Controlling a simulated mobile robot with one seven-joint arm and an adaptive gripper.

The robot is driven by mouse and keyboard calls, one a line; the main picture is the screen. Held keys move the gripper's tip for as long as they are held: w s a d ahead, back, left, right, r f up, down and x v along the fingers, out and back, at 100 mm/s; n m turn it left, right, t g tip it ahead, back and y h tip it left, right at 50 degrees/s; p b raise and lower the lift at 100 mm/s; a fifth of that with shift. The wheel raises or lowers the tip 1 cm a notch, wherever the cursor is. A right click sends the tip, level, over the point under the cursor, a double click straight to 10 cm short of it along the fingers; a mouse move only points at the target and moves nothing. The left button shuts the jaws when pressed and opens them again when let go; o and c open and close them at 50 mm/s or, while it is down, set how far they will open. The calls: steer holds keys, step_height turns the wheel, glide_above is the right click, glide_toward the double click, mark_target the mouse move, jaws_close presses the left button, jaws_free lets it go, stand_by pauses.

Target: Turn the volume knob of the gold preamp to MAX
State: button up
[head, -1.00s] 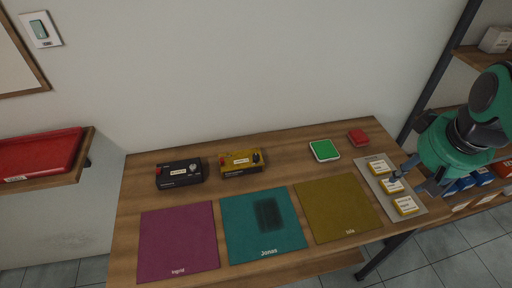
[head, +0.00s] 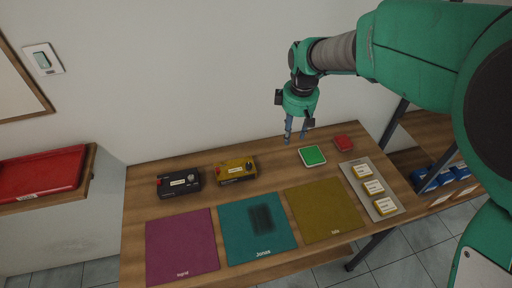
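The gold preamp (head: 236,170) stands on the back half of the wooden table, with a label on its top and dark parts on its front edge. Its volume knob is too small to make out, and I cannot tell its setting. A black unit (head: 178,183) of similar shape stands just left of it. My gripper (head: 295,136) hangs over the back right of the table, fingers down. It is right of the gold preamp and apart from it. Its two fingers are apart with nothing visible between them.
A green-topped pad (head: 312,156) and a red item (head: 343,143) lie right of the preamp. Magenta (head: 181,246), teal (head: 283,235) and olive (head: 321,208) mats cover the front. A grey tray (head: 386,207) with labelled boxes is at right. The wall is close behind.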

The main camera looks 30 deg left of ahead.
mark_target(249, 164)
steer(key=s+a+f+n+p, duration=0.1)
steer(key=a+f, duration=0.3)
steer(key=a, duration=0.4)
steer(key=s+a+f+n+g+p, duration=0.1)
steer(key=s+a+f+n+p, duration=0.1)
steer(key=a, duration=0.5)
step_height(249, 164, down, 3)
steer(key=shift+a+r+n+h+p, duration=0.1)
steer(key=shift+a+n+h+p, duration=0.3)
steer(key=shift+n+p, duration=0.45)
steer(key=shift+s+d, duration=0.1)
step_height(249, 164, down, 14)
steer(key=shift+r+p, duration=0.1)
steer(key=shift+p, duration=0.35)
jaws_close()
